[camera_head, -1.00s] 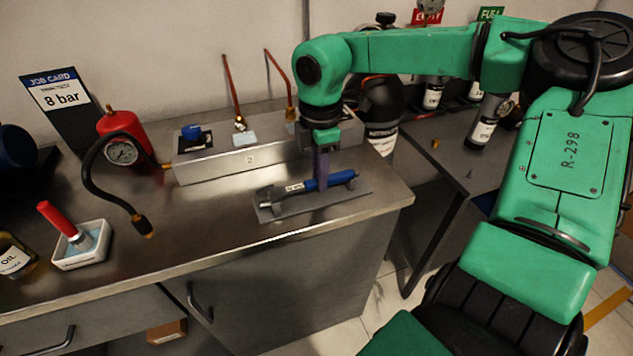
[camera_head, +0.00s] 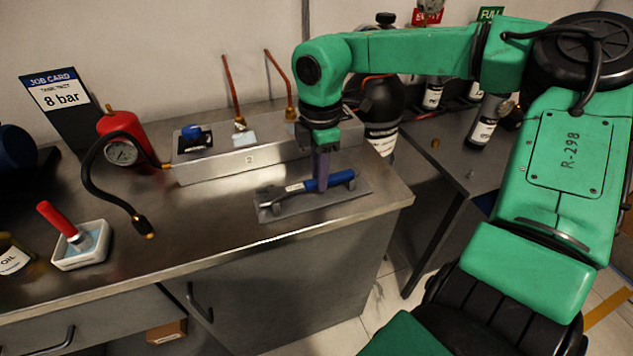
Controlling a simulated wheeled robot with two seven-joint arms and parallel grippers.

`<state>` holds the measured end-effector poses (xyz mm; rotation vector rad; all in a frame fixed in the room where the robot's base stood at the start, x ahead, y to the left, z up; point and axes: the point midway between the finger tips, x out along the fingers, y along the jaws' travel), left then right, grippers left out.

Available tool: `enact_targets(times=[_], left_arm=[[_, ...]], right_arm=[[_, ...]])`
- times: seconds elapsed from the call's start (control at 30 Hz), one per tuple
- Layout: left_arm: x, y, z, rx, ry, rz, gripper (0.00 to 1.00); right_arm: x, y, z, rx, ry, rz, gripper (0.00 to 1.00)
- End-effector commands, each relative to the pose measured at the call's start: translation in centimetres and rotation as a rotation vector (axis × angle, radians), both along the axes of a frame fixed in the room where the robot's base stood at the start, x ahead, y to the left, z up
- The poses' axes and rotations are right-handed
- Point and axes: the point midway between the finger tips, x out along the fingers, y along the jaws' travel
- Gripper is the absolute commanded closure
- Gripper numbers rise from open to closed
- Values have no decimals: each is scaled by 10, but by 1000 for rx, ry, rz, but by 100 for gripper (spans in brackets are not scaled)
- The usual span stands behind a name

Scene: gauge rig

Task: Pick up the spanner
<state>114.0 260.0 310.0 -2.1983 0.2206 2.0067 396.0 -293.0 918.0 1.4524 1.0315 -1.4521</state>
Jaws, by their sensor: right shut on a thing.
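The spanner (camera_head: 340,179) has a blue handle and a grey metal head with a pale label near its left end. It lies level at the grey holder plate (camera_head: 290,208) near the counter's front right edge. My right gripper (camera_head: 322,182) points straight down over the handle and is shut on it. Whether the spanner is clear of its supports is hard to tell. My left gripper is not in view.
A metal manifold block (camera_head: 250,159) with a blue knob and copper pipes stands just behind. A gauge (camera_head: 121,152) with a black hose, a red bottle and a white tray (camera_head: 82,246) with a red-handled brush are at left.

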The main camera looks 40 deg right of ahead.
Motion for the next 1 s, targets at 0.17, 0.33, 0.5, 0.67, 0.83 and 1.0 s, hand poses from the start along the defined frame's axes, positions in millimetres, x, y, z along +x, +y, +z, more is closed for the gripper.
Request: enact_targets(times=[0.17, 0.33, 0.5, 0.67, 0.83, 1.0], left_arm=[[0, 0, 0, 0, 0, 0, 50], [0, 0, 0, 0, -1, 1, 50], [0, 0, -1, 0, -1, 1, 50], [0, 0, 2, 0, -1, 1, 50], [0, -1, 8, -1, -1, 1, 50], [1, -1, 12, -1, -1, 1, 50]], right_arm=[[0, 0, 1, 1, -1, 0, 100], [1, 0, 12, -1, -3, -1, 100], [1, -1, 49, -4, -6, -1, 100], [1, -1, 111, -6, -8, -3, 100], [1, 0, 168, -4, -4, -3, 100], [0, 0, 197, 0, -1, -1, 100]])
